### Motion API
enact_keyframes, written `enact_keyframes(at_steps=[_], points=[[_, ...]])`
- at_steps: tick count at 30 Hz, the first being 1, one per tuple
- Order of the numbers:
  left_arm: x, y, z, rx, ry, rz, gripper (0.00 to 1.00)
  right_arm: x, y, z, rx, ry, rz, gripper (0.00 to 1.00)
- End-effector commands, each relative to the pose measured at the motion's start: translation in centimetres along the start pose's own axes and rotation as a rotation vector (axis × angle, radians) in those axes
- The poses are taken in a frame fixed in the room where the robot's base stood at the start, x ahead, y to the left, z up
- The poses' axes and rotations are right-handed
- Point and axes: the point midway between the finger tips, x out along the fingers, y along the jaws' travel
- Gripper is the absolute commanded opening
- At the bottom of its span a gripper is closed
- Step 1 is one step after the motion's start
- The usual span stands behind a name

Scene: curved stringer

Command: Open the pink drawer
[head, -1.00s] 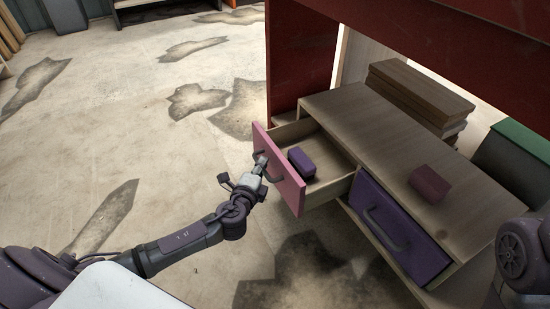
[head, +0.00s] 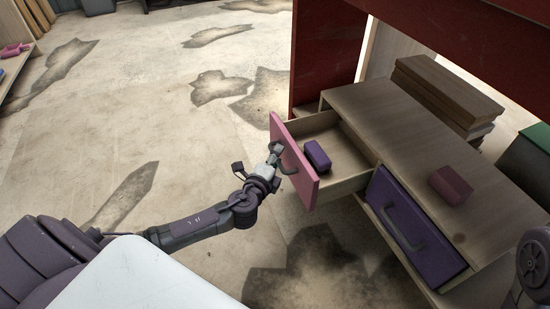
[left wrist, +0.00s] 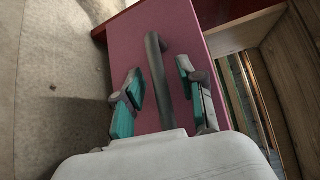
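The pink drawer (head: 296,165) stands pulled out of the wooden cabinet, with its inside showing in the head view. Its pink front also fills much of the left wrist view (left wrist: 188,50). My left gripper (head: 276,155) is at the drawer's handle. In the left wrist view the grey handle (left wrist: 160,75) lies between the two teal-padded fingers of this gripper (left wrist: 160,92), which are apart with visible gaps to the handle. A purple block (head: 317,155) lies inside the drawer. My right gripper is not in view.
A closed purple drawer (head: 410,228) is beside the pink one. A dark red block (head: 451,185) lies on the cabinet top (head: 400,125). Stacked boards (head: 440,92) stand behind. A red beam and post (head: 325,55) rise over the cabinet. The floor left of the drawer is clear.

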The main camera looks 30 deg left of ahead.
Motion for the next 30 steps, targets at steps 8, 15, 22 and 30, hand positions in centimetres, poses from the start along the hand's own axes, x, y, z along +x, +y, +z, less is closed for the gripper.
enact_keyframes(at_steps=[8, 15, 22, 30], points=[[-3.2, 0.1, -0.1, -0.002, 0.002, 0.003, 0.39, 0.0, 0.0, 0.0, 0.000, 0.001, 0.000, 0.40], [-8.4, 0.2, 0.0, 0.000, 0.001, 0.005, 0.39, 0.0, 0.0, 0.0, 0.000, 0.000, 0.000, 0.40], [-11.4, 0.1, 0.0, 0.001, 0.000, 0.002, 0.39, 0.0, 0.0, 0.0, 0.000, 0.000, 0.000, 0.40], [-12.0, 0.0, 0.0, 0.000, -0.001, 0.000, 0.39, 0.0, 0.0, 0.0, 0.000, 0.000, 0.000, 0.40]])
